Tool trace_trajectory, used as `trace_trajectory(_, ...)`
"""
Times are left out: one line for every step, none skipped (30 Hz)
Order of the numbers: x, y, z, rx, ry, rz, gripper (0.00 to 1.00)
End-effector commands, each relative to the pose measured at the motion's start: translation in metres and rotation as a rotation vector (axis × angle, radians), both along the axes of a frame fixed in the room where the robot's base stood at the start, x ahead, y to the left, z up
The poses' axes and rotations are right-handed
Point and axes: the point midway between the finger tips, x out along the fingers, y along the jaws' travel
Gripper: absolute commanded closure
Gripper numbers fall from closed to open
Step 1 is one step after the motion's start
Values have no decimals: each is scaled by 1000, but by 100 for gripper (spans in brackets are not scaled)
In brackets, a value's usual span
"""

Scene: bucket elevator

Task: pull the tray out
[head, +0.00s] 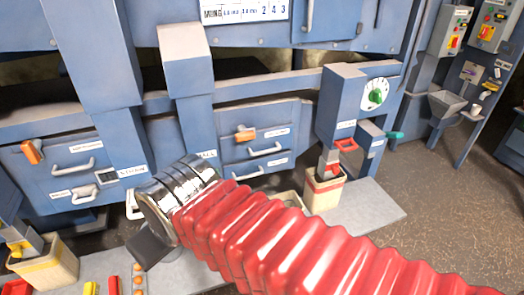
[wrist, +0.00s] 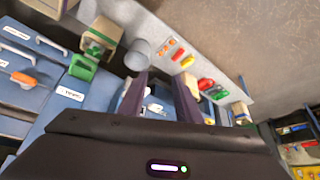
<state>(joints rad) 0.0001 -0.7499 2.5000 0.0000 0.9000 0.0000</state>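The task's tray is not marked out; the blue machine has drawer-like fronts with light bar handles. The middle front (head: 292,137) has an orange latch (head: 245,133), an upper handle (head: 264,151) and a lower handle (head: 243,172). The left front (head: 35,178) has an orange latch (head: 31,152) and handles (head: 74,164). All look closed. My gripper (head: 150,248) is a dark shape low in front of the machine, apart from these handles. In the wrist view my gripper's fingers (wrist: 160,82) stand apart with nothing clearly between them. A blue front with an orange latch (wrist: 22,78) shows at the left.
A cream bucket (head: 323,192) stands under a spout at the right, beside a dial box (head: 345,100). Another bucket (head: 45,262) stands at the lower left. A pale base plate (head: 375,212) lies on the floor. Open brown floor (head: 440,200) extends to the right.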

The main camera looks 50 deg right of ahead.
Motion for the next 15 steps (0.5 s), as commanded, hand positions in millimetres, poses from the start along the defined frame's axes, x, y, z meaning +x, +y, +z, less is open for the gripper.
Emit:
trace_trajectory(0, 0, 0, 0, 0, 0, 69)
trace_trajectory(0, 0, 0, 0, 0, 0, 69)
trace_trajectory(0, 0, 0, 0, 0, 0, 69)
trace_trajectory(0, 0, 0, 0, 0, 0, 69)
trace_trajectory(0, 0, 0, 0, 0, 0, 69)
trace_trajectory(0, 0, 0, 0, 0, 0, 69)
trace_trajectory(0, 0, 0, 0, 0, 0, 69)
trace_trajectory(0, 0, 0, 0, 0, 0, 69)
trace_trajectory(0, 0, 0, 0, 0, 0, 69)
trace_trajectory(0, 0, 0, 0, 1, -2, 69)
trace_trajectory(0, -1, 0, 0, 3, -4, 69)
trace_trajectory(1, -3, -1, 0, 7, -10, 69)
trace_trajectory(1, -5, -3, 0, 12, -17, 69)
trace_trajectory(2, -7, -4, 0, 18, -25, 69)
trace_trajectory(2, -11, -7, 0, 29, -40, 69)
